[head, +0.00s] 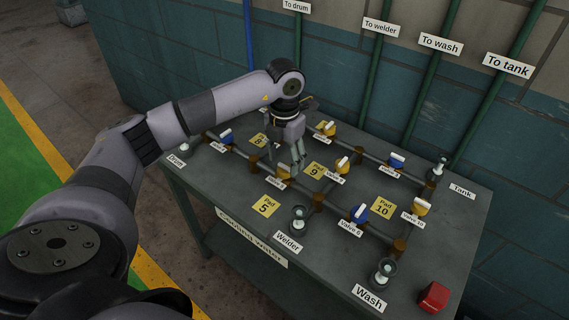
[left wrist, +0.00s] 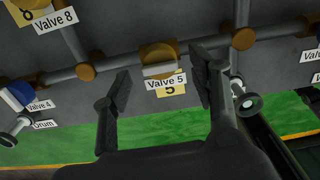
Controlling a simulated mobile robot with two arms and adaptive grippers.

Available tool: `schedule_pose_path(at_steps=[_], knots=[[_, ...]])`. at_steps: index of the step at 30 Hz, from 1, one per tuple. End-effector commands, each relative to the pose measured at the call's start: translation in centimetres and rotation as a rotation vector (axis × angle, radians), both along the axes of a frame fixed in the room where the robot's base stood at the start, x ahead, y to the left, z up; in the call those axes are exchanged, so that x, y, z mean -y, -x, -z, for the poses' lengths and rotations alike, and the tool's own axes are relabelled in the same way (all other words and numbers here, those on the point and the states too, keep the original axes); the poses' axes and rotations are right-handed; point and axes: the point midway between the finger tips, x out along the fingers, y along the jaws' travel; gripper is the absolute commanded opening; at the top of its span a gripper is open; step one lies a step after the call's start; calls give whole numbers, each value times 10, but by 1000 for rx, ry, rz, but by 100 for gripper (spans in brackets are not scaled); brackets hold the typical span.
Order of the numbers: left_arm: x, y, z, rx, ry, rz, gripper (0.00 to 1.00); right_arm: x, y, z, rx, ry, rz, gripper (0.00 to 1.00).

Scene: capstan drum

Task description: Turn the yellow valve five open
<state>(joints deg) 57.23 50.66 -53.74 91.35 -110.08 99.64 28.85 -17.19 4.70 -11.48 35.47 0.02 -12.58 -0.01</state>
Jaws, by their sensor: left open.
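The yellow valve five (head: 284,172) sits on the front pipe run of the grey table, partly hidden by my left gripper in the head view. In the left wrist view, valve five (left wrist: 158,55) is a round yellow body with a pale bar handle lying crosswise in the picture, just above its "Valve 5" label (left wrist: 165,83). My left gripper (head: 299,169) points down close over the valve. Its fingers (left wrist: 160,80) are open, one on each side of the valve in the wrist picture. I see no clear contact. My right gripper is not in view.
Blue valve 6 (head: 358,213), a yellow valve (head: 342,165) and other valves stand nearby on the pipes. Welder (head: 299,220) and Wash (head: 384,273) outlets line the front. A red box (head: 433,297) is at the front right corner. The wall is behind.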

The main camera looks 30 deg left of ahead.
Motion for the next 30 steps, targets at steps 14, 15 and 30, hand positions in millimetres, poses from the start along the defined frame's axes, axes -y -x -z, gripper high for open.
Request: schedule_pose_path(at_steps=[14,15,30], knots=[[0,-1,-88,1,0,0,54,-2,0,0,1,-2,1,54],[0,0,-91,1,0,-1,54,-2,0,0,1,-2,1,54],[0,0,-95,0,-1,-1,54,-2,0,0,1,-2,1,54]])
